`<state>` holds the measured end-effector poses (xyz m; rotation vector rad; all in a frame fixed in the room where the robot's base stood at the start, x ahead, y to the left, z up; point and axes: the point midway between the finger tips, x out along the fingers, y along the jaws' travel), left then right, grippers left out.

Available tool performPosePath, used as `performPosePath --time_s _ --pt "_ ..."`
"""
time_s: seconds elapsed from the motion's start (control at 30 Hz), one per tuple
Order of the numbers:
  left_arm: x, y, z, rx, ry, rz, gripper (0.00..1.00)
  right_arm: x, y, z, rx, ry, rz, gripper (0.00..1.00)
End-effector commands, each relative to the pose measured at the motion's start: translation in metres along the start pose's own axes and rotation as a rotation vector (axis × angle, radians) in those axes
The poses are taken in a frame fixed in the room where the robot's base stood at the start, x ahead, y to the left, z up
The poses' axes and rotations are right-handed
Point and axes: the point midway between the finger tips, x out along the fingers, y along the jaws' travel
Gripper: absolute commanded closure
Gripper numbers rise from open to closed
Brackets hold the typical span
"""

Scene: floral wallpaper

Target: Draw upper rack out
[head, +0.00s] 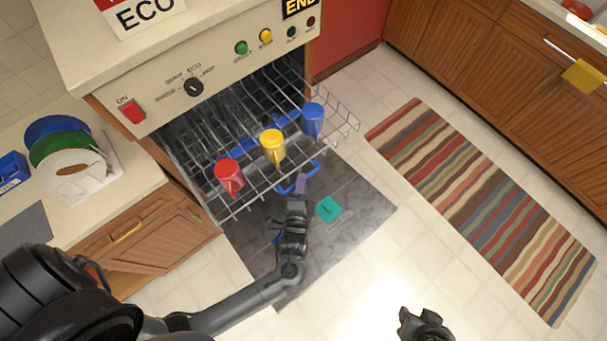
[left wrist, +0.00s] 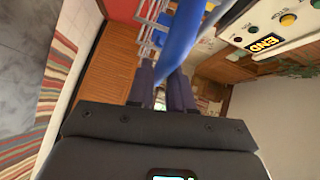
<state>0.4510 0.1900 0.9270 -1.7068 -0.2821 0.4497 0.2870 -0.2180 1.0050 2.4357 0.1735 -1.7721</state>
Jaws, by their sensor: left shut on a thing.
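The upper rack (head: 251,186) is a wire basket extending partway out of the dishwasher (head: 220,65). A blue handle (head: 313,168) is at the rack's front edge. My left gripper (head: 301,183) is shut on this handle; in the left wrist view the blue bar (left wrist: 181,35) runs between the fingers (left wrist: 161,88). My right gripper (head: 424,324) is at the bottom edge, away from the rack, its jaws unclear.
The dishwasher's door (head: 362,208) lies open below the rack, with a teal piece (head: 328,209) on it. A counter with plates (head: 62,145) is at left. A striped rug (head: 480,200) lies at right. The floor in front of the door is clear.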

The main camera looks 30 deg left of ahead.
Motion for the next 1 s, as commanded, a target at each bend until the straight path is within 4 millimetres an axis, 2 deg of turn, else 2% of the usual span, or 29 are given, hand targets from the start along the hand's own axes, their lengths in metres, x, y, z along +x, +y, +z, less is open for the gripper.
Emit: performPosePath --time_s 0.37,0.4,0.5,0.83,1.0 --pt "-0.001 -0.001 -0.001 -0.002 0.000 -0.002 1.00 0.000 0.000 0.000 0.001 0.000 0.000 0.57" --pt "-0.001 -0.001 -0.001 -0.002 0.000 -0.002 0.73 0.000 0.000 0.000 0.001 0.000 0.000 0.57" --pt "-0.001 0.000 -0.001 -0.002 0.000 -0.001 0.58 0.000 0.000 0.000 0.001 -0.001 0.000 0.57" --pt "-0.002 0.000 0.000 0.000 -0.001 0.000 0.58 0.000 0.000 0.000 0.001 -0.001 0.000 0.57" --pt "-0.015 0.001 0.000 0.000 -0.002 0.002 0.58 -0.001 0.000 0.000 0.001 -0.001 0.000 0.57"
